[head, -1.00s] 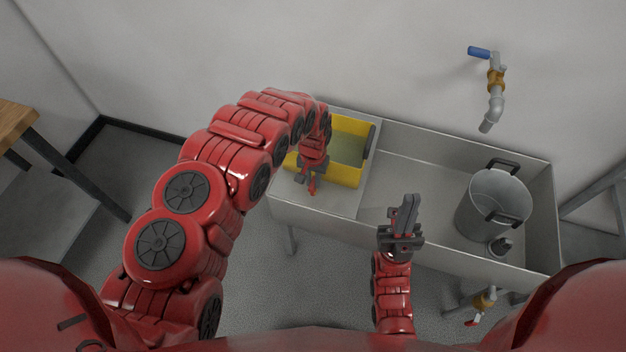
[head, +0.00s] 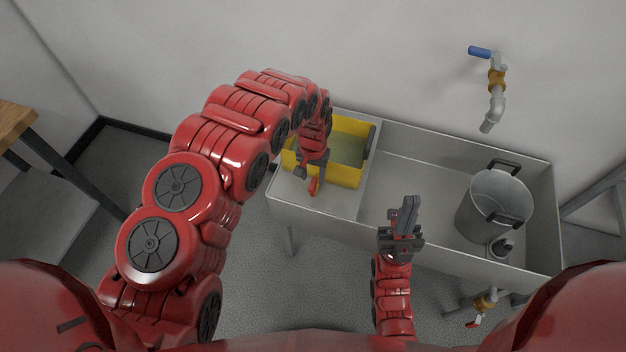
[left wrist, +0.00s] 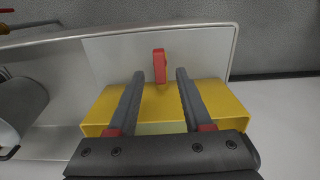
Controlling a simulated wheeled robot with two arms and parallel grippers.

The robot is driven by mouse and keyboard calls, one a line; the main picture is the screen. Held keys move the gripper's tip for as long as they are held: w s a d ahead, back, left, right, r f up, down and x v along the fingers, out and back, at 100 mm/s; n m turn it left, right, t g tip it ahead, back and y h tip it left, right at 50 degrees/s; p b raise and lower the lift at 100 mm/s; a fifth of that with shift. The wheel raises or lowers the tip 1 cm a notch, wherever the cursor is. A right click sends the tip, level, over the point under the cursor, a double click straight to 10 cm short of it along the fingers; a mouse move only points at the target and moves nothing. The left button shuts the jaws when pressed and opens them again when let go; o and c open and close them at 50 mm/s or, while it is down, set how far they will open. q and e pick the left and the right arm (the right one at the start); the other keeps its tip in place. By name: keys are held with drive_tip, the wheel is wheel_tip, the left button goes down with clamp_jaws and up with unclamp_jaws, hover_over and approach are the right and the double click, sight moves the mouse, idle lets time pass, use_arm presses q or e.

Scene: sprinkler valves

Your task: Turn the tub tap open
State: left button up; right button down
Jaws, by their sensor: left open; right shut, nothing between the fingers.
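The yellow tub (head: 345,178) stands in the left compartment of the metal sink and holds greenish liquid. Its tap has a red lever (head: 314,186) at the tub's near side; in the left wrist view the lever (left wrist: 159,66) points away from the tub, with a small brass-coloured part at its base. My left gripper (head: 309,174) is over the tub's near left part, open. In the left wrist view its fingers (left wrist: 160,76) straddle the lever's line, with the lever centred around the tips; contact cannot be told. My right gripper (head: 407,205) is shut and empty over the sink's front edge.
A metal pot (head: 492,205) with dark handles stands in the sink's right part. A wall tap with a blue lever (head: 480,52) hangs above it. A red-handled valve (head: 474,322) sits under the sink. The sink's middle is mostly clear. A wooden-topped table (head: 14,124) is far left.

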use_arm(q)
wheel_tip(320, 180, up, 6)
drive_tip(key=shift+w+f+p, duration=0.1)
drive_tip(key=shift+f+p, duration=0.05)
drive_tip(key=shift+p, duration=0.3)
wheel_tip(320, 180, up, 9)
drive_tip(key=p, duration=0.9)
hover_over(312, 182)
drive_tip(key=shift+d+f, duration=0.15)
drive_tip(key=shift+f, duration=0.1)
